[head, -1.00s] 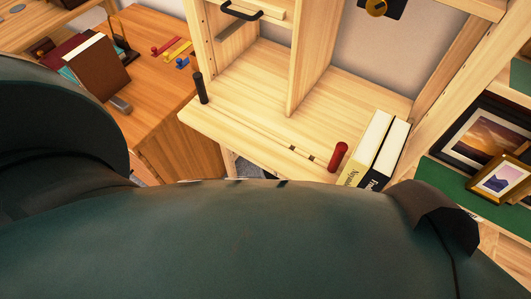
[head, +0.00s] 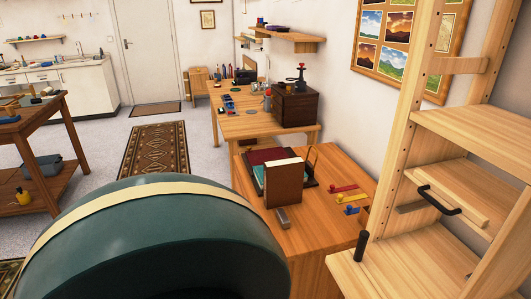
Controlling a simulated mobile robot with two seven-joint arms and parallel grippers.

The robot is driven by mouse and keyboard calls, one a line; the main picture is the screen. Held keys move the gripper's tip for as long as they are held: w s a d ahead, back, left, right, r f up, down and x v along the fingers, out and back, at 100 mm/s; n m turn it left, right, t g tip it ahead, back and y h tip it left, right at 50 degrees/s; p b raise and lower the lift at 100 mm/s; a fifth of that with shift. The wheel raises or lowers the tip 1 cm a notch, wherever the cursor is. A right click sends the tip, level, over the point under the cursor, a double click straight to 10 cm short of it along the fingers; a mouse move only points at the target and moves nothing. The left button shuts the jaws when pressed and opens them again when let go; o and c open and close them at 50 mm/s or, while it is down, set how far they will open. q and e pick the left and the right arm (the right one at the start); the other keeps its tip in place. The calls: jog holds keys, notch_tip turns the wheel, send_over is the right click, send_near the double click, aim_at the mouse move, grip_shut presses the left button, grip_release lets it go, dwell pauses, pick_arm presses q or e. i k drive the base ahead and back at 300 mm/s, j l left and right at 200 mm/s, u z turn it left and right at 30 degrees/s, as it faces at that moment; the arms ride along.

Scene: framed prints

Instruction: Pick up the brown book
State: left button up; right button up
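The brown book (head: 284,186) stands tilted on the orange-brown wooden cabinet top (head: 318,240), right of the middle of the head view. Its broad brown cover faces me. Behind it lie a red book (head: 272,155) and a greenish one, on or beside a dark tray. A small grey block (head: 283,217) is at the brown book's foot. A large dark green rounded part of my own body fills the lower left. Neither of my grippers shows.
Red, yellow and blue pieces (head: 348,198) lie right of the book. A light wooden shelf unit (head: 400,265) with a dark upright peg (head: 361,246) stands at the right. A desk with a dark box (head: 295,105) is behind. Open floor and a rug (head: 155,158) lie left.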

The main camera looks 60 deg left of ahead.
aim_at(283, 178)
jog(key=u, duration=1.95)
jog(key=i+j, duration=0.25)
jog(key=j, duration=0.2)
jog(key=i+j, duration=0.25)
jog(key=j, duration=0.15)
jog(key=i+j, duration=0.25)
jog(key=j, duration=0.2)
jog(key=i+j+z, duration=0.1)
jog(key=j, duration=0.2)
jog(key=i+j+z, duration=0.1)
jog(key=j, duration=0.25)
jog(key=i+j+z, duration=0.1)
jog(key=i+j, duration=0.15)
